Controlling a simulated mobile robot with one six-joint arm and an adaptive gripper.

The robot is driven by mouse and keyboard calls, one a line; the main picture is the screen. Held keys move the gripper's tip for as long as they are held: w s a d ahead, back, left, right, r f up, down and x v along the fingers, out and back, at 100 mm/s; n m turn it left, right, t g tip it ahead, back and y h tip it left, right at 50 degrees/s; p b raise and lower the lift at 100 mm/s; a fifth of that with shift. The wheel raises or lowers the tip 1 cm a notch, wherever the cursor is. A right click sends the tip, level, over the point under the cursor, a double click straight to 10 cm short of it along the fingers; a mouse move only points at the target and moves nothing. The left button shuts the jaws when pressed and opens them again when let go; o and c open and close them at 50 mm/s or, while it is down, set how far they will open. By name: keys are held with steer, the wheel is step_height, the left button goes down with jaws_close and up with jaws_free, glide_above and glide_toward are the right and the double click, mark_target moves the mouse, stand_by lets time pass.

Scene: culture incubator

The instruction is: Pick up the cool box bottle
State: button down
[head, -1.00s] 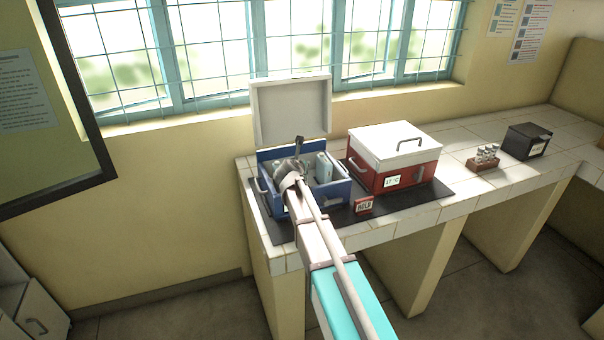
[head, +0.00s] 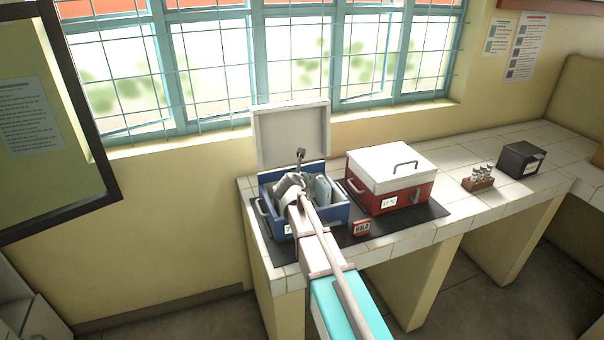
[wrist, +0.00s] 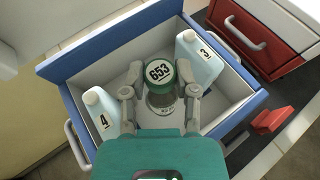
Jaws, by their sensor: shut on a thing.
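The cool box (head: 335,213) is blue with a light inside and its white lid (head: 292,135) stands open. In the wrist view, the box wall (wrist: 105,48) surrounds a bottle (wrist: 160,73) with a dark green cap marked what looks like G53. My gripper (wrist: 161,92) is shut on this bottle, one finger on each side. The bottle is upright and seen from above; its lower part is mostly hidden. In the head view my gripper (head: 291,186) is over the blue box and hides the bottle.
Pale packs marked 4 (wrist: 101,112) and 3 (wrist: 198,62) stand in the box on either side. A closed red box with a white lid (head: 392,165) is on the right. A small red HOLD sign (head: 362,228), a vial rack (head: 478,184) and a black box (head: 522,161) share the tiled counter.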

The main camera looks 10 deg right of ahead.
steer(key=s+r+p, duration=0.5)
steer(key=s+r, duration=0.1)
steer(key=s, duration=0.5)
steer(key=shift+r, duration=0.25)
steer(key=shift+a, duration=0.15)
stand_by(1.2)
